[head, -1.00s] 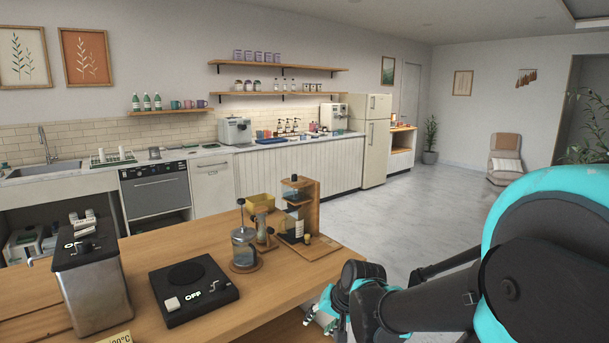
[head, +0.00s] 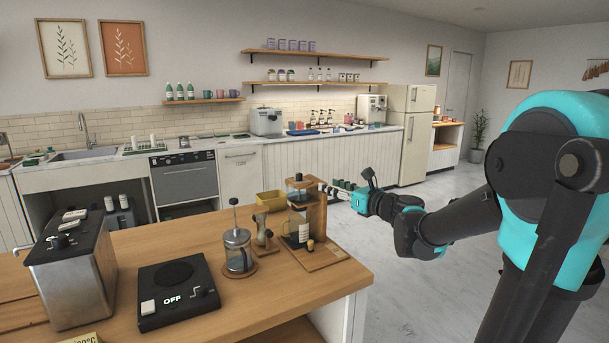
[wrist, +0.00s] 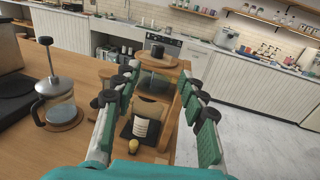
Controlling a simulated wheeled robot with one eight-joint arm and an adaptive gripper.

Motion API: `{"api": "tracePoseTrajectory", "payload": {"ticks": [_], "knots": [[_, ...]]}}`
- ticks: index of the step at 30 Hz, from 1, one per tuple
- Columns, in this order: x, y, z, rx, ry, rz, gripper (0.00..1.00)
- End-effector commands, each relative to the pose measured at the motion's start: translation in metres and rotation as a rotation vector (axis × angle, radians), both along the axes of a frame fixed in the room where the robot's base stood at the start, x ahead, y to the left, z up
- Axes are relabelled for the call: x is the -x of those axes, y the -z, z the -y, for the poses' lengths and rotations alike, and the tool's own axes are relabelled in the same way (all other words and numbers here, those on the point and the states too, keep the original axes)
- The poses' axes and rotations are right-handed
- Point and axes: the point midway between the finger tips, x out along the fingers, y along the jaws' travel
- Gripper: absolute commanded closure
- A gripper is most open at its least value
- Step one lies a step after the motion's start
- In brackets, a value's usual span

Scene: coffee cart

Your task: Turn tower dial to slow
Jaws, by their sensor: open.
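The wooden drip tower (head: 317,212) stands on the counter, with a glass vessel and dark top held in its frame. A small yellow knob (head: 310,244) is low on its front, and I cannot tell whether this is the dial or read any setting. My gripper (head: 335,190) is beside the tower's upper right side. In the wrist view my gripper (wrist: 160,105) is open, its green-padded fingers spread to either side of the tower (wrist: 158,62). The yellow knob (wrist: 133,146) shows low between the fingers. Nothing is held.
A French press (head: 238,252) and a dark hot plate (head: 178,292) marked OFF stand left of the tower. A steel machine (head: 72,275) is at the counter's left end. The floor right of the wooden counter (head: 225,315) is clear.

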Motion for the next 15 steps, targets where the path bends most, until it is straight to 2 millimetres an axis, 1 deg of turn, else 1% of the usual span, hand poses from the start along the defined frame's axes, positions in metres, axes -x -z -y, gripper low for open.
{"api": "tracePoseTrajectory", "payload": {"ticks": [1,15], "knots": [[-0.005,0.000,-0.007,0.001,-0.004,0.001,0.58],[-0.070,0.001,-0.074,0.004,-0.004,0.001,0.58]]}}
